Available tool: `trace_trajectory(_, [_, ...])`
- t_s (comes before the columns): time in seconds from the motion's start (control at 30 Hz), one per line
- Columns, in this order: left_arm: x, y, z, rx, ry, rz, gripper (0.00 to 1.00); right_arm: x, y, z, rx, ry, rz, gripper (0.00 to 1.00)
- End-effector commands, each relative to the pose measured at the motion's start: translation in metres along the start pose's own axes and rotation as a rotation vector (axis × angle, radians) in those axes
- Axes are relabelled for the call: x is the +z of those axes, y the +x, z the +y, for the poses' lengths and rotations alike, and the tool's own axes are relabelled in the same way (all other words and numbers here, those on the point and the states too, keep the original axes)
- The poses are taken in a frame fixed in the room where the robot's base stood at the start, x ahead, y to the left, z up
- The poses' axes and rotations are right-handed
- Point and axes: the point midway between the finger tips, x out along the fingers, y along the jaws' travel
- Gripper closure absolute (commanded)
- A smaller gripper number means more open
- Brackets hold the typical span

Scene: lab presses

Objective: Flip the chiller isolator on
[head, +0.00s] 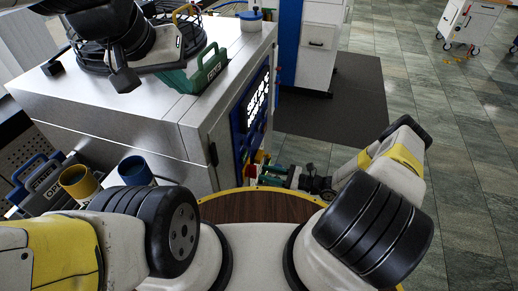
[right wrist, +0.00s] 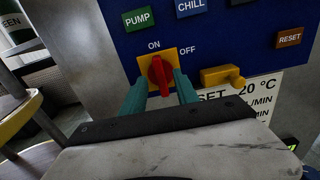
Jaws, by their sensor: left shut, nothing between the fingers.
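The isolator is a red rotary handle (right wrist: 161,76) on a yellow plate (right wrist: 143,71), low on the blue control panel (right wrist: 235,45). ON is printed above the plate and OFF to its upper right. The handle stands nearly upright, its top end towards ON. My right gripper (right wrist: 160,94) has its teal fingers on either side of the handle, apart from each other; I cannot tell whether they touch it. In the head view my right gripper (head: 270,174) is at the panel's lower edge. My left gripper (head: 125,80) is shut and empty above the cabinet top.
PUMP, CHILL and RESET labels and a yellow lever (right wrist: 222,76) surround the handle. The cabinet (head: 150,115) carries a green case (head: 205,72) and dark coils.

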Motion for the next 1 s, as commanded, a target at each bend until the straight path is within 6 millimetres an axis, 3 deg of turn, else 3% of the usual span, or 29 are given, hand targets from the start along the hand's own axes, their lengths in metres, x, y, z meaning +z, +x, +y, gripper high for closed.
trace_trajectory(0.1, [0.0,0.0,0.0,0.0,0.0,0.0,1.0,0.0,-0.02,0.0,-0.002,0.0,0.0,0.64])
trace_trajectory(0.3, [0.0,0.0,0.0,0.0,0.0,0.0,1.0,0.0,-0.035,0.0,-0.001,0.001,-0.001,0.64])
trace_trajectory(0.83, [0.0,0.0,0.0,0.0,0.0,0.0,1.0,0.002,-0.036,0.0,0.005,-0.004,0.002,0.64])
trace_trajectory(1.0, [0.0,0.0,0.0,0.0,0.0,0.0,1.0,0.026,-0.042,-0.009,0.081,-0.078,0.051,0.64])
